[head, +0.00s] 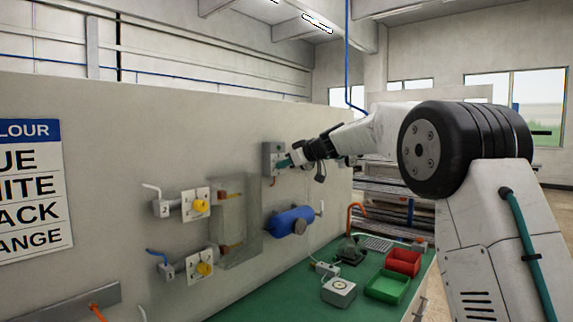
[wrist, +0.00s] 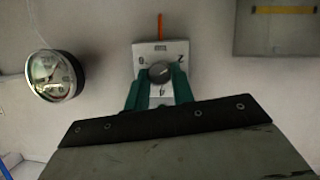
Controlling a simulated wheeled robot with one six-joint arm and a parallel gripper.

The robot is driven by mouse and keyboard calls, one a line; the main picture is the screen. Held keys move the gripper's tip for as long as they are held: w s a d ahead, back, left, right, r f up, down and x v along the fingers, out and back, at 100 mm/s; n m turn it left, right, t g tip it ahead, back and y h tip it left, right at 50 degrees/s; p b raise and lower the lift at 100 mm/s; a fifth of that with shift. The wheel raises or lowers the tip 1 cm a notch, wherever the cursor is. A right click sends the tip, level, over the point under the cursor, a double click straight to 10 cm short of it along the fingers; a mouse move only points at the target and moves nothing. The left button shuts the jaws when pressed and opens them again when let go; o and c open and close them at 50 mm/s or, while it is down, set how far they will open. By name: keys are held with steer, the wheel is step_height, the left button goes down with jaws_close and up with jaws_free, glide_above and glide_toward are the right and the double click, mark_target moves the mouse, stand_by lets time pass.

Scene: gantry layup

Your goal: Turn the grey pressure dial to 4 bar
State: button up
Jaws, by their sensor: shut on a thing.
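I cannot tell where the dial's pointer stands. In the head view my gripper (head: 290,161) reaches a grey box (head: 270,150) on the wall panel, and the dial itself is hidden there.
A round gauge (wrist: 50,75) sits left of the dial in the wrist view. In the head view, yellow knobs (head: 200,205) and a blue cylinder (head: 291,221) are on the wall. Red (head: 403,261) and green bins (head: 387,286) stand on the green bench (head: 285,290) below.

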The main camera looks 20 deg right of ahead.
steer(key=m+y, duration=0.3)
steer(key=m, duration=0.3)
steer(key=f+m+y, duration=0.1)
steer(key=m+y, duration=0.2)
steer(key=m, duration=0.3)
steer(key=d+m+g+y, duration=0.1)
steer(key=m+y, duration=0.2)
steer(key=m, duration=0.3)
steer(key=shift+w+f, duration=0.15)
steer(key=shift+w, duration=0.15)
stand_by(0.6)
steer(key=shift+m, duration=0.4)
steer(key=o, duration=1)
steer(key=v, duration=0.8)
